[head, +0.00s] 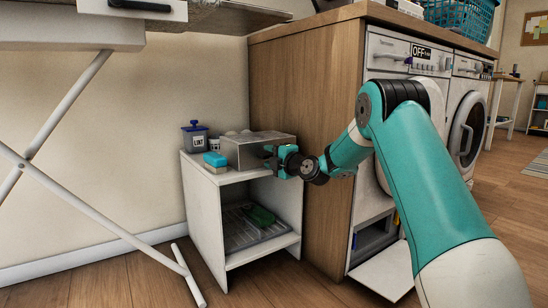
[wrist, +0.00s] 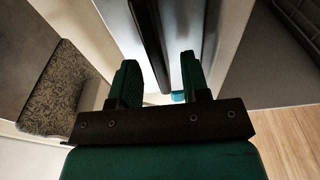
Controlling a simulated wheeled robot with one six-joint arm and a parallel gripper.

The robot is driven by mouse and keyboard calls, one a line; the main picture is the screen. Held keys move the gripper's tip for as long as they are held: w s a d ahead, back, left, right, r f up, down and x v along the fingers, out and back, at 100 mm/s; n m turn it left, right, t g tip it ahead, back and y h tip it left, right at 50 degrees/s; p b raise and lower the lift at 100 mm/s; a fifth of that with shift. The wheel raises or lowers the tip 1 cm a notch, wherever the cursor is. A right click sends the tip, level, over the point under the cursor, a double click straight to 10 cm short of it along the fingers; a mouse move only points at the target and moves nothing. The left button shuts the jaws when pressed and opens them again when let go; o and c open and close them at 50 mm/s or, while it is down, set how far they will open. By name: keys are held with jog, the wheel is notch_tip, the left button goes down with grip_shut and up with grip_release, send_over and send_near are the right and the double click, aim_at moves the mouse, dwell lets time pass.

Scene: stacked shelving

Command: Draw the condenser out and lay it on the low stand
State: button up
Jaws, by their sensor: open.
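A grey box-shaped unit, which looks like the condenser (head: 252,152), lies on top of the low white stand (head: 195,178). Pale rounded shapes show on or behind its top. My gripper (head: 274,160) is at the unit's right end, reaching in from the right. In the wrist view my gripper (wrist: 160,82) has its two green fingers apart. A light grey surface and a dark bar show beyond and between them. I cannot tell whether the fingers touch the unit.
A lint bin (head: 194,136) and a blue-topped box (head: 215,160) share the stand top. A green item (head: 260,215) lies on its lower shelf. The dryer's low compartment (head: 372,240) is open, its flap (head: 384,274) lowered. A wooden side panel (head: 322,150) stands right of the stand.

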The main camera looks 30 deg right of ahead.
jog(key=s+d+p, duration=0.2)
jog(key=s, duration=1.5)
jog(key=s+a+r+m+g+y+p, duration=0.1)
jog(key=s+a+r+g+y+p, duration=0.15)
jog(key=a+r+p, duration=0.45)
jog(key=s+a+r+g+y+p, duration=0.2)
jog(key=s+a+g, duration=0.15)
jog(key=a, duration=0.65)
jog(key=s+a+r+m+g+y+p, duration=0.1)
jog(key=s+a+r+g+y+p, duration=0.25)
jog(key=a, duration=0.55)
jog(key=s+a+r+m+g+h+p, duration=0.3)
jog(key=s+r+m+g+p, duration=0.15)
jog(key=s+r+p, duration=0.4)
jog(key=s+a+r+m+g+h+p, duration=0.2)
jog(key=s+r+m+g+h+p, duration=0.3)
jog(key=s+p, duration=0.6)
notch_tip(320, 180, up, 37)
jog(key=s+m+t+y+p, duration=0.1)
jog(key=p, duration=3.2)
jog(key=shift+y+p, duration=0.3)
